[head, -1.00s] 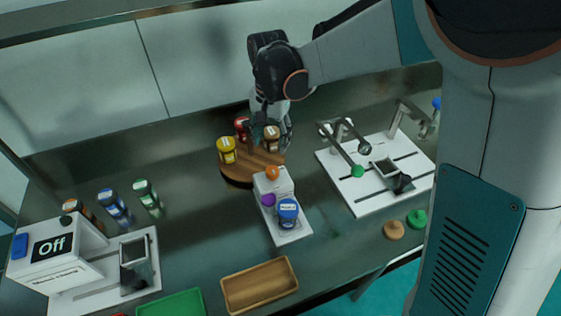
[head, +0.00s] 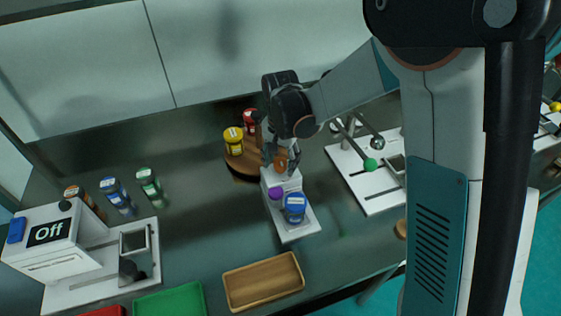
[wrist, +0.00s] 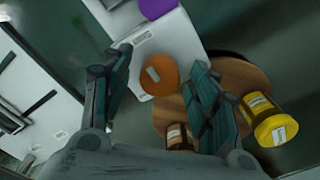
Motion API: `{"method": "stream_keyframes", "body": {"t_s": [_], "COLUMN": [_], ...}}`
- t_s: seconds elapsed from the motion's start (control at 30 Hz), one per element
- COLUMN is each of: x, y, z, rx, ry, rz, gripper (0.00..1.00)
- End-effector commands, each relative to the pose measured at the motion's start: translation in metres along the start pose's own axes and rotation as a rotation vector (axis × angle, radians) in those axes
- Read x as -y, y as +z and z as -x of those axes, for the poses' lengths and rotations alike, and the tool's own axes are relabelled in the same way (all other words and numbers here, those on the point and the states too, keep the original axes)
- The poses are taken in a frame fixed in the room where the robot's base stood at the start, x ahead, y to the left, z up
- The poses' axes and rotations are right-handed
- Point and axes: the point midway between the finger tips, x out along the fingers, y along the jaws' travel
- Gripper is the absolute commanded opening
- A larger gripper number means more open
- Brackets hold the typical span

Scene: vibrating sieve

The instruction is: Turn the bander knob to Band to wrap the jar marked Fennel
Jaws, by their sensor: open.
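The white bander (head: 278,181) stands mid-counter with an orange knob (head: 281,167) on top and a purple part (head: 275,194) on its front. A blue-lidded jar (head: 294,208) sits on its base plate; its label is too small to read, so I cannot tell whether it says Fennel. My gripper (head: 280,160) is open, just above the bander's top. In the wrist view its open fingers (wrist: 160,72) lie on either side of the orange knob (wrist: 158,74), with no clear contact. The purple part (wrist: 157,6) shows at the top edge there.
A round wooden stand (head: 240,163) behind the bander holds a yellow jar (head: 234,141), a red jar (head: 249,121) and a brown jar (wrist: 178,136). A white machine reading "Off" (head: 48,232) is at left, a wooden tray (head: 263,281) in front, another white rig (head: 370,185) at right.

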Motion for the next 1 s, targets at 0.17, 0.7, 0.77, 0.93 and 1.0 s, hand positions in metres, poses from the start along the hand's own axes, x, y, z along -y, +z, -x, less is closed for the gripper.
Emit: {"method": "stream_keyframes", "body": {"t_s": [0.17,0.7,0.77,0.93,1.0], "x": [0.0,0.0001,0.0001,0.0001,0.0001], "y": [0.0,0.0,0.0,0.0,0.0001], "z": [0.0004,0.0005,0.0005,0.0006,0.0007], "rx": [0.0,0.0,0.0,0.0,0.0], "ry": [0.0,0.0,0.0,0.0,0.0], "rz": [0.0,0.033,0.054,0.153,0.208], "gripper": [0.48,0.1,0.1,0.1,0.1]}}
